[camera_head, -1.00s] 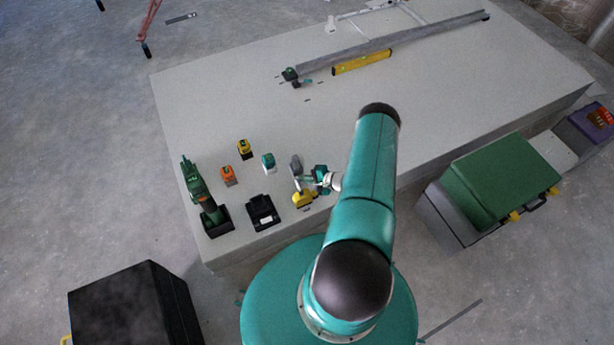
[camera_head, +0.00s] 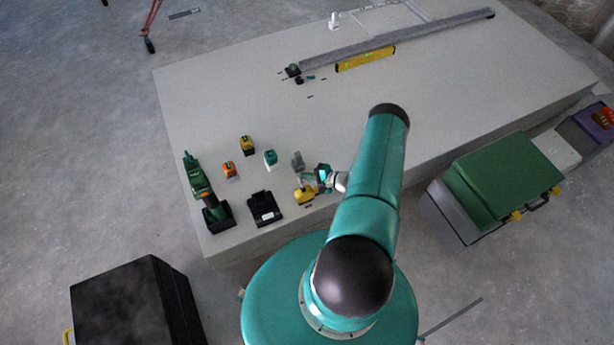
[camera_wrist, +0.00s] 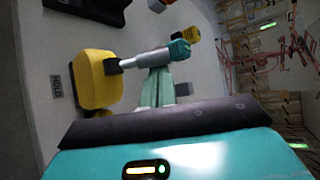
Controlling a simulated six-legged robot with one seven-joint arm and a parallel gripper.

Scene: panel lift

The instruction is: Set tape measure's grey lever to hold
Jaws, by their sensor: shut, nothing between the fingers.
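The yellow tape measure (camera_head: 304,197) sits near the front edge of the grey slab, left of my gripper (camera_head: 313,180). In the wrist view the yellow tape measure (camera_wrist: 95,80) has a dark pivot and a grey lever (camera_wrist: 135,60) sticking out from it to the right. A small plate marked HOLD (camera_wrist: 57,86) lies beside the case, on the side away from the lever. The pale green fingers of my gripper (camera_wrist: 155,78) are shut and empty, with their tips close to the lever. I cannot tell whether they touch it.
A teal block (camera_head: 270,158), an orange block (camera_head: 229,169), another yellow block (camera_head: 246,144), a black tray (camera_head: 264,209) and a green drill (camera_head: 204,190) stand nearby. The slab's middle is clear. A yellow level (camera_head: 366,59) lies farther back.

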